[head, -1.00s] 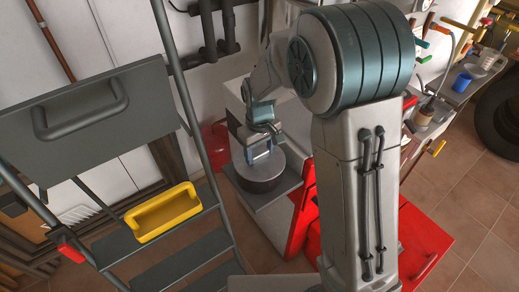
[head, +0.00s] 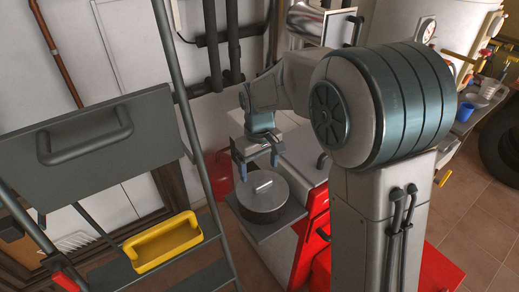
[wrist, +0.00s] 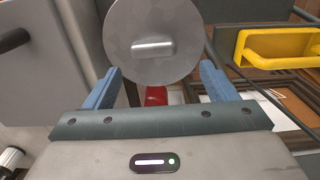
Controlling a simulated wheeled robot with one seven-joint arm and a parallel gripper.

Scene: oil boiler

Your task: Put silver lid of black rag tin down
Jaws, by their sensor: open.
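The round silver lid (head: 266,184) with a bar handle lies flat on top of the dark rag tin (head: 264,214), which stands on a grey shelf. My gripper (head: 258,167) is open and empty, above and just behind the lid, apart from its handle. In the wrist view the lid (wrist: 150,22) and its handle (wrist: 154,48) show beyond the two blue fingers of my gripper (wrist: 161,72), with nothing between them. The tin's body is hidden under the lid in the wrist view.
The grey shelf (head: 291,216) juts from a white and red cabinet (head: 308,160). A stepladder with a yellow tray (head: 163,243) stands at left. A red container (head: 219,176) is behind the tin. A blue cup (head: 464,112) sits at far right.

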